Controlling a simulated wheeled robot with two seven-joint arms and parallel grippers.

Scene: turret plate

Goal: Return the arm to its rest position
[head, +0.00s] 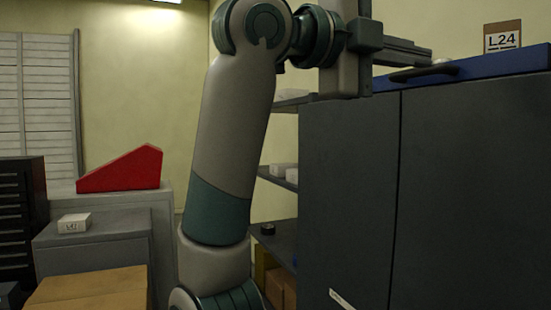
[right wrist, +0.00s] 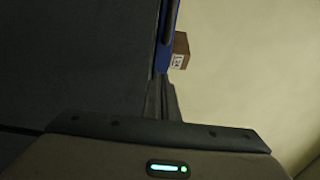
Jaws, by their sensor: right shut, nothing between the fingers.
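My right arm (head: 235,130) rises through the middle of the head view and bends to the right at the top. The gripper is shut and empty. In the right wrist view the closed fingers (right wrist: 162,98) point up the picture beside the dark cabinet face. I cannot tell the exact gap between fingers and cabinet. My left gripper is not in view.
A blue panel (head: 480,66) with a dark handle tops the cabinet, under a box marked L24 (head: 502,37). Shelves with small white boxes (head: 279,170) stand behind my arm. At left are a red wedge (head: 125,170), a white box (head: 74,222) and a cardboard box (head: 95,285).

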